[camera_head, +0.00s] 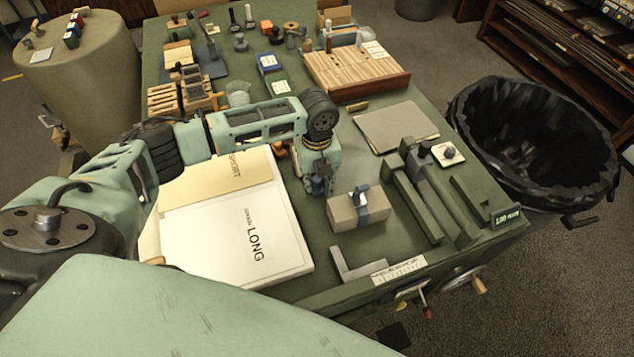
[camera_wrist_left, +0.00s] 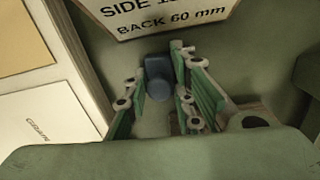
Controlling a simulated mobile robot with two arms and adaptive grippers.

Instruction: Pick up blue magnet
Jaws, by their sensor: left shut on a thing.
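The blue magnet (camera_wrist_left: 158,77) is a small, dark blue, rounded block in the left wrist view. It sits between the fingertips of my left gripper (camera_wrist_left: 163,92), which is shut on it. In the head view my left gripper (camera_head: 318,188) points down at the green table, between the white LONG sheet and the tan block. The magnet cannot be made out clearly there. My right gripper is not in view.
A tan block with a blue band (camera_head: 358,208) stands just right of my left gripper. A white LONG sheet (camera_head: 232,240) lies to its left. Green rails (camera_head: 425,200), a grey pad (camera_head: 395,127) and a metal square (camera_head: 350,266) are nearby. A black-lined bin (camera_head: 535,140) stands beyond the right table edge.

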